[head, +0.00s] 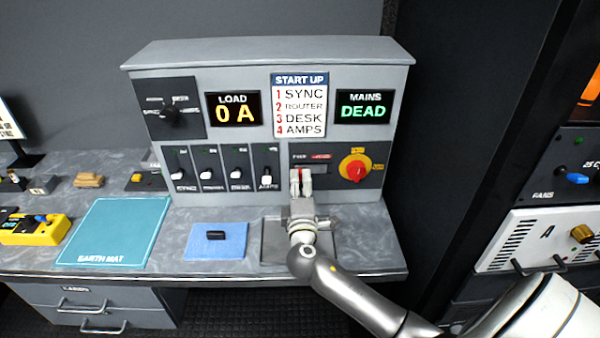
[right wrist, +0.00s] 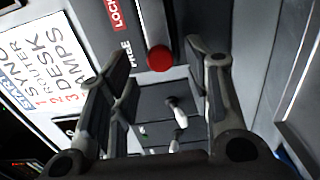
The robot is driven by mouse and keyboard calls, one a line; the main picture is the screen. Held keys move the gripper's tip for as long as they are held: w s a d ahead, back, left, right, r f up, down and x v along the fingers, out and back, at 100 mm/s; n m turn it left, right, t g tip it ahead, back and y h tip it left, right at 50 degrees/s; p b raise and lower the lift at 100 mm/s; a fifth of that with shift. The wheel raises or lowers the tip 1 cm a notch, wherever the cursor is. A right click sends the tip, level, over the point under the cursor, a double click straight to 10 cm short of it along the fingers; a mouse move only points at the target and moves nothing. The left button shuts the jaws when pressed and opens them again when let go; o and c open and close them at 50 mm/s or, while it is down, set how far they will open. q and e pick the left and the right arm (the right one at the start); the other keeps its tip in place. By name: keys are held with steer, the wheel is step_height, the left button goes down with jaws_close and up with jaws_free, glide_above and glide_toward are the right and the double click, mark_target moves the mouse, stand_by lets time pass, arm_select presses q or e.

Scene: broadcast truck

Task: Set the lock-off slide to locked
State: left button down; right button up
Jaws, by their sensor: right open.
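The lock-off slide shows in the right wrist view as a round red knob (right wrist: 159,58) on a dark track. It sits at the end beside the word FREE, away from LOCKED. In the head view its FREE/LOCKED label (head: 312,156) is on the grey console, and my gripper mostly hides the knob. My right gripper (head: 301,172) is in front of the slide. In the right wrist view the fingers (right wrist: 160,68) are open, one on each side of the knob, with gaps visible; I see no contact. My left gripper is not in view.
A red rotary switch (head: 354,168) on a yellow plate is close right of the slide. Several toggle switches (head: 237,174) stand to its left. The mains display (head: 363,107) reads DEAD. A blue mat (head: 228,250) with a black item and an earth mat (head: 113,231) lie on the desk.

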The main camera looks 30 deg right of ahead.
mark_target(300, 177)
steer(key=x, duration=0.3)
steer(key=shift+w+d+p, duration=0.15)
steer(key=shift+w+p, duration=0.1)
steer(key=shift+p, duration=0.05)
steer(key=shift+w+d, duration=0.15)
steer(key=shift+w, duration=0.1)
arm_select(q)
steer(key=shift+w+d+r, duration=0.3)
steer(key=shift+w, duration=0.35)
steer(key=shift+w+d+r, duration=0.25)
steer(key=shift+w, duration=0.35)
arm_select(e)
steer(key=shift+w, duration=0.1)
steer(key=shift+d, duration=0.1)
steer(key=c, duration=0.7)
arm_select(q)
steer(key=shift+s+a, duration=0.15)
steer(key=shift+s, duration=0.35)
arm_select(e)
jaws_close()
